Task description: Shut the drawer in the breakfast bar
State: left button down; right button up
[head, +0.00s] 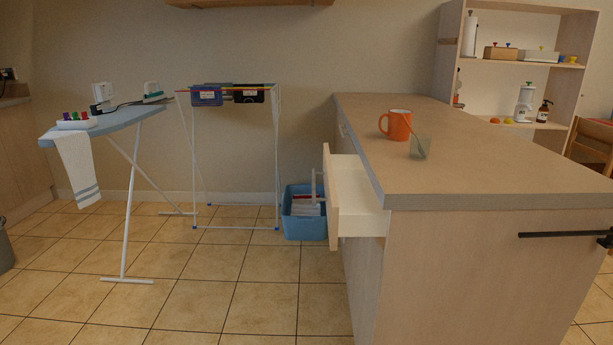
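The breakfast bar (470,275) stands at the right, with a grey-brown worktop and pale wood sides. Its drawer (333,205) is pulled out from the bar's left side, below the worktop. The drawer has a pale wood front with a light bar handle (315,184) on its left face. The white inside of the drawer (362,215) shows, and I see nothing lying in the visible part. Neither of my grippers is in view.
A dark rail (560,235) crosses the bar's near end. A blue basket (303,222) sits beyond the drawer. A drying rack (235,160) and ironing board (110,124) stand left; tiled floor between is clear.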

aim_at(354, 209)
jog(key=i+j+z, duration=0.1)
jog(key=j+z, duration=0.25)
jog(key=j, duration=0.2)
jog(key=j+z, duration=0.35)
jog(key=j, duration=0.25)
jog(key=i+j+z, duration=0.1)
jog(key=i, duration=0.25)
